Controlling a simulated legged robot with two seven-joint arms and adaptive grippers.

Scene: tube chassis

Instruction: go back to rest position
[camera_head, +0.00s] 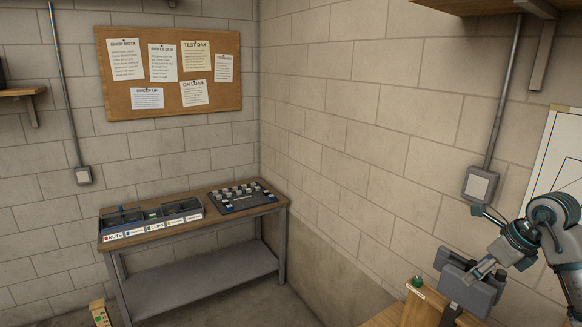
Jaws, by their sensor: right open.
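My right arm comes in from the right edge. My right gripper (476,274) is at the lower right, above or beside the wooden surface there, and appears empty. It overlaps grey blocky parts in the picture, so its fingertips are hard to make out and I cannot tell if it touches anything. My left gripper is not in view.
A wooden surface (385,318) with a small green-topped item (416,281) is at the lower right. A table (190,231) with labelled bins (152,219) and a dark tray (242,197) stands in the corner. Shelves jut out at upper right (500,6) and left (22,91).

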